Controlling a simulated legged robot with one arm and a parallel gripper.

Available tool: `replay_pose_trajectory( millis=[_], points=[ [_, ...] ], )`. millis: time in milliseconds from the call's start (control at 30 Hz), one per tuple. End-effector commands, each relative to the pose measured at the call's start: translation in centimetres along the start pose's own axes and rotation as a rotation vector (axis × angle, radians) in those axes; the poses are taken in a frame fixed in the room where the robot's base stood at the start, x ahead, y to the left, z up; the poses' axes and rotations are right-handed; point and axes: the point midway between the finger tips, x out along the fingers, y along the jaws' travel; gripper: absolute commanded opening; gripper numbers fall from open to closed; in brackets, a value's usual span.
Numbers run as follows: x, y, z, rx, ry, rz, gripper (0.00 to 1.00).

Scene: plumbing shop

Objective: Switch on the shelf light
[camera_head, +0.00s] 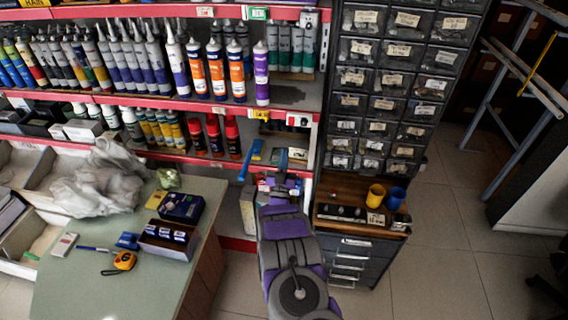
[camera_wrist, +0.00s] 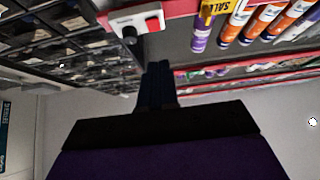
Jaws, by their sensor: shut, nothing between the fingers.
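A white switch box with a red rocker (camera_head: 298,120) sits on the red front edge of the middle shelf, at its right end. In the wrist view the white box (camera_wrist: 142,20) shows near the top, with its red rocker and a dark round knob. My gripper (camera_head: 281,154) is below the box and slightly left of it in the head view. In the wrist view my gripper (camera_wrist: 157,68) is shut and empty, its tip apart from the box in the picture. I cannot tell whether the light is on.
Another small box (camera_head: 309,18) is on the upper shelf edge. A yellow tag (camera_head: 259,115) hangs left of the switch box. A drawer cabinet (camera_head: 383,105) stands close on the right. Tubes (camera_head: 261,75) fill the shelf above. A green-topped counter (camera_head: 110,285) is at left.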

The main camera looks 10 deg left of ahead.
Motion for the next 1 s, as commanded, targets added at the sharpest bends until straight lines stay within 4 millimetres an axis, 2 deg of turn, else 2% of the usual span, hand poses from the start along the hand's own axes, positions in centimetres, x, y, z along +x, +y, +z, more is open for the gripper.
replay_pose_trajectory(
  millis=[67, 333, 633, 1000],
  points=[
    [0.7, 0.4, -0.1, -0.001, 0.002, 0.002, 0.00],
    [6.0, 0.4, -0.2, -0.001, 0.008, 0.004, 0.00],
    [7.4, 0.0, 2.0, -0.004, 0.003, -0.002, 0.00],
    [8.5, 0.2, 2.6, 0.001, 0.003, 0.001, 0.00]
  ],
)
